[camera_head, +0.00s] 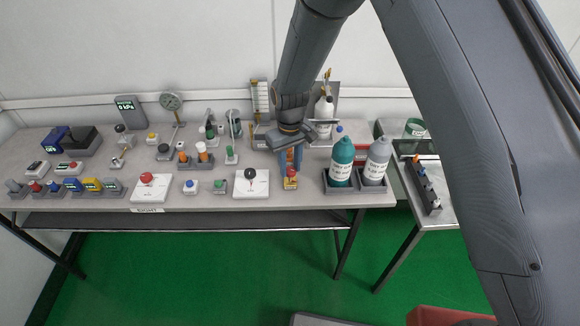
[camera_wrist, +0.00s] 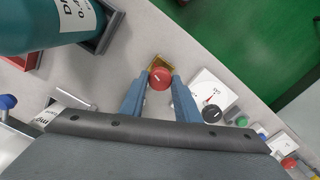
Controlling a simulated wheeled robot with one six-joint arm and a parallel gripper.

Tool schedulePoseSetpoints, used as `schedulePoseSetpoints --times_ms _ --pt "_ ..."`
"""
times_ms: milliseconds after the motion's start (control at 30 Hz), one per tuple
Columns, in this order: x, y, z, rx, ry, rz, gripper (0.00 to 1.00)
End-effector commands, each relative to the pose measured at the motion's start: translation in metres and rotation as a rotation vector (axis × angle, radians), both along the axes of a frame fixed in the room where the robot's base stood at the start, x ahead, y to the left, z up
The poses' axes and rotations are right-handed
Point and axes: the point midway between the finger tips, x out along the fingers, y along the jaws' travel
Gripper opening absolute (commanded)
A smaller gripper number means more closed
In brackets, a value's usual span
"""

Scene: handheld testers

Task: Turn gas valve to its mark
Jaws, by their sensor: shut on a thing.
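In the head view the valve (camera_head: 291,178) stands near the front edge of the bench. My gripper (camera_wrist: 160,81) reaches down over it, with one blue finger on each side of the red knob, shut on it. In the head view the fingers of my gripper (camera_head: 290,160) come down onto the valve from behind and above.
A white plate with a black knob (camera_wrist: 212,113) is close beside the valve. On its other side a teal bottle (camera_head: 341,161) and a grey bottle (camera_head: 376,160) stand in dark trays. Another red knob (camera_head: 147,178) and several small testers crowd the bench to the left.

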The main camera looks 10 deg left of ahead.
Motion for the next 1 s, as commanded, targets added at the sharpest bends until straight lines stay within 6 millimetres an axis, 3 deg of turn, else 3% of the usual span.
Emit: schedulePoseSetpoints --times_ms 500,1000 --pt "0.0003 0.0004 0.0006 0.000 -0.001 -0.423 0.07" --pt "0.0005 0.0007 0.0010 0.001 -0.002 -0.572 0.07"
